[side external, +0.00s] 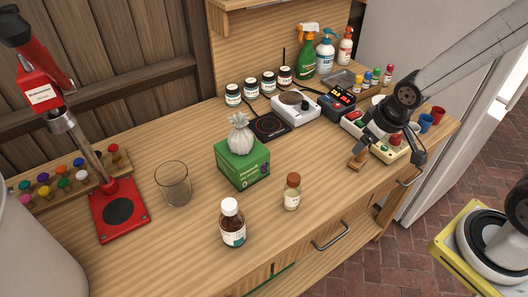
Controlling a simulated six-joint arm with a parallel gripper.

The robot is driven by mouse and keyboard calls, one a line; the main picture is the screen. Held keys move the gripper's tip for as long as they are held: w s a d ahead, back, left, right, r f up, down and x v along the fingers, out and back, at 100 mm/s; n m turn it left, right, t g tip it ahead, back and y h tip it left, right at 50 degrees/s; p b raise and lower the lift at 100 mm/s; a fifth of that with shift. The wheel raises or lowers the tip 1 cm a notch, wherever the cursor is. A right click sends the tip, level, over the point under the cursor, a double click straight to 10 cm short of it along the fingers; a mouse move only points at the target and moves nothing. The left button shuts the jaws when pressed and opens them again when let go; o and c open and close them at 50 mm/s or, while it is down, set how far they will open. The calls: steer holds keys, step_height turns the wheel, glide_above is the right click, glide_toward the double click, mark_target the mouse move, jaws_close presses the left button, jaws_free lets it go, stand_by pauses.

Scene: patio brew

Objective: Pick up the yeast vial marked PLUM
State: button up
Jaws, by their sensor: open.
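Several small vials with coloured caps (376,77) stand in a row at the back right of the wooden counter. Their labels are too small to read, so I cannot tell which one is marked PLUM. My gripper (393,149) is open over a pale rack (385,152) holding red and green pieces, at the right of the counter. The fingers hide part of the rack, and I cannot tell whether they touch anything in it. Nothing shows held between them.
A small wooden stamp-like piece (357,161) lies left of my gripper. Cups (425,123) stand to its right. A scale (296,108), green box (243,164), brown bottle (232,225) and amber bottle (292,192) stand left. Spray bottles (306,53) are behind.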

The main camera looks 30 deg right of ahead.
steer(key=w+f+n+t+y, duration=0.1)
steer(key=w+f+n+t, duration=0.2)
steer(key=w, duration=0.4)
steer(key=n+g+y, duration=0.4)
steer(key=n+y, duration=0.8)
steer(key=y, duration=0.2)
glide_toward(298, 179)
steer(key=a, duration=0.1)
steer(key=w+a+f, duration=0.1)
steer(key=a+f, duration=0.1)
steer(key=a, duration=0.1)
steer(key=shift+w+a+f, duration=0.1)
steer(key=shift+w+f, duration=0.15)
steer(key=shift+x, duration=1.3)
steer(key=shift+a, duration=0.1)
steer(key=shift+x, duration=2.5)
